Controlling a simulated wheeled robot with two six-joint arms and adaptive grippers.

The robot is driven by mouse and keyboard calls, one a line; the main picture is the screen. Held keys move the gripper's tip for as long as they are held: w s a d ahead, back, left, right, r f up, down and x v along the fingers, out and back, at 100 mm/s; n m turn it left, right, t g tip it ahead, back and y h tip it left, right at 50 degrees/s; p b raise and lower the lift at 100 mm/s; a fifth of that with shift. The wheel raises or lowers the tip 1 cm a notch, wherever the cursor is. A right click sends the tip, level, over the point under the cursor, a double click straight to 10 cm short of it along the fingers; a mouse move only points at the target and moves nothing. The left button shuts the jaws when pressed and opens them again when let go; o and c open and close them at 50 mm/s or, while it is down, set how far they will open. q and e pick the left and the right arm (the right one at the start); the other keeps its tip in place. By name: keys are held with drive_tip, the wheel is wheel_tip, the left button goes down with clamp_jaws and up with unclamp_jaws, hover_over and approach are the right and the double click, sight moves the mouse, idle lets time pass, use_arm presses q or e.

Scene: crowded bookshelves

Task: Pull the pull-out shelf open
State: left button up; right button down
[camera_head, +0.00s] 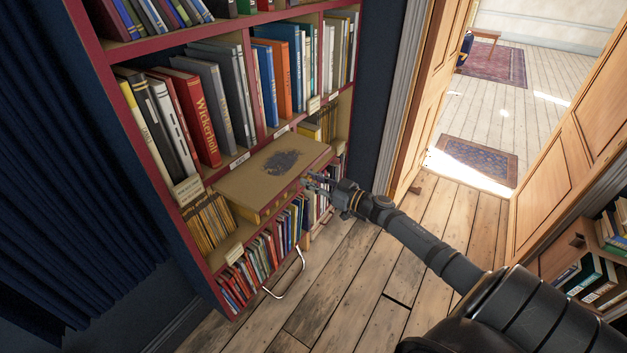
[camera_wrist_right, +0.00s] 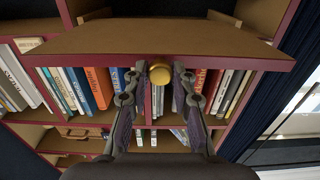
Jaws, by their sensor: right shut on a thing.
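The pull-out shelf (camera_head: 243,185) is a tan board with a dark patch on top. It sticks out from the red-edged bookcase (camera_head: 152,163) at mid height. In the right wrist view the board (camera_wrist_right: 185,40) spans the top, with a round brass knob (camera_wrist_right: 159,74) on its front edge. My right gripper (camera_head: 311,184) is at the board's front edge, near its right end. In the right wrist view its fingers (camera_wrist_right: 158,88) are on both sides of the knob, shut on it. The knob is hidden in the head view. My left gripper is not in view.
Books (camera_head: 199,109) pack the rows above, and more books (camera_head: 264,265) stand below the board. A bent metal piece (camera_head: 291,282) stands out near the floor. Wood floor (camera_head: 345,285) lies open in front. An open doorway (camera_head: 470,130) is at right, a dark curtain (camera_head: 67,150) at left.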

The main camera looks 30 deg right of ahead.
drive_tip(key=c, duration=1.1)
unclamp_jaws()
drive_tip(key=shift+w, duration=0.1)
drive_tip(key=shift+v, duration=5.95)
drive_tip(key=shift+f, duration=0.1)
